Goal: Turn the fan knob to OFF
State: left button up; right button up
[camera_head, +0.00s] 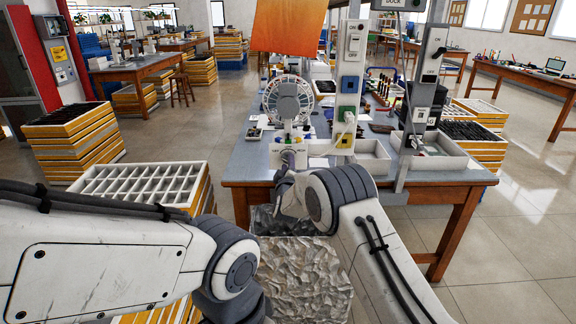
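A small white desk fan (288,95) with a round cage stands at the near left part of the workbench (249,162). Its pale base (276,151) sits low at the bench's front edge, with small dark markings too small to read. My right arm reaches forward, and its gripper (288,158) is at the front of the fan base, covering the knob area. I cannot tell whether the fingers touch the knob or are open or shut. My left arm comes in from the left and bends down at the bottom; its gripper is not in view.
A post with switches (348,85) stands right of the fan, with a white tray (371,158) beside it. An orange sheet (289,27) hangs above. Stacked crates with a divided tray (140,184) stand at left. A crumpled silvery surface (300,275) lies below my arms.

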dwell(0.3)
jog(key=s, duration=1)
jog(key=shift+s+b, duration=0.25)
jog(key=shift+b, duration=0.2)
